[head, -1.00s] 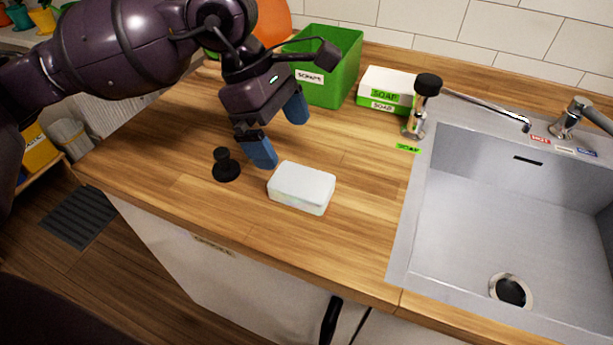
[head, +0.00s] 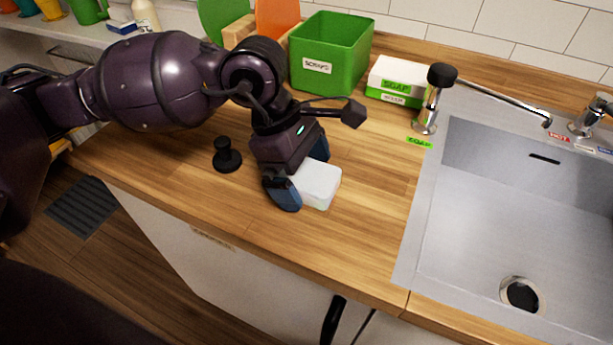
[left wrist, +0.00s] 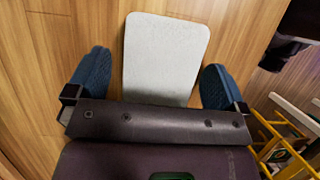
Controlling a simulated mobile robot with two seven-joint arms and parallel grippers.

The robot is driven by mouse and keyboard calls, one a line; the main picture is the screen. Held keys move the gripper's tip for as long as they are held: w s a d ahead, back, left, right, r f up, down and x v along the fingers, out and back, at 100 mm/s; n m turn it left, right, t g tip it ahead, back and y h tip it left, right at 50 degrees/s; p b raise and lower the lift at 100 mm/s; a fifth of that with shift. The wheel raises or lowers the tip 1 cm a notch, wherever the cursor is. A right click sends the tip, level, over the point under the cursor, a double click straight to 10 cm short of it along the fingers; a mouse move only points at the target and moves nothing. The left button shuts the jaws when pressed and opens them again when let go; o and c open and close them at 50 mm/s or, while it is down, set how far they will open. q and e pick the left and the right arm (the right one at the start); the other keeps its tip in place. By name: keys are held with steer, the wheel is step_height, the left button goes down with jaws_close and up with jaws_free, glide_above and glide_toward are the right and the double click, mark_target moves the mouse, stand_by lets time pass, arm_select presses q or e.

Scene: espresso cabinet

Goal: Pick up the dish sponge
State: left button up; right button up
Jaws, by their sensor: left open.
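The dish sponge, a white block (head: 320,184), lies flat on the wooden counter left of the sink. In the left wrist view the sponge (left wrist: 165,55) shows as a pale rounded rectangle between the two blue fingers. My left gripper (head: 302,175) is down at the sponge's left end, one finger on its near side and one on its far side. The left gripper (left wrist: 157,82) is open, with a gap between the sponge and each finger. Part of the sponge's left end is hidden by the gripper.
A small black knobbed object (head: 227,155) stands just left of the gripper. A green bin (head: 330,55), a white-and-green soap box (head: 398,82) and a soap dispenser (head: 433,100) stand behind. The sink (head: 500,215) is at the right. The counter in front of the sponge is clear.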

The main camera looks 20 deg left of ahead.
mark_target(304, 173)
arm_select(q)
steer(key=shift+f, duration=0.2)
stand_by(0.4)
steer(key=c, duration=1)
step_height(304, 173, up, 20)
steer(key=p, duration=0.3)
steer(key=shift+r+p, duration=0.25)
steer(key=shift+p, duration=0.05)
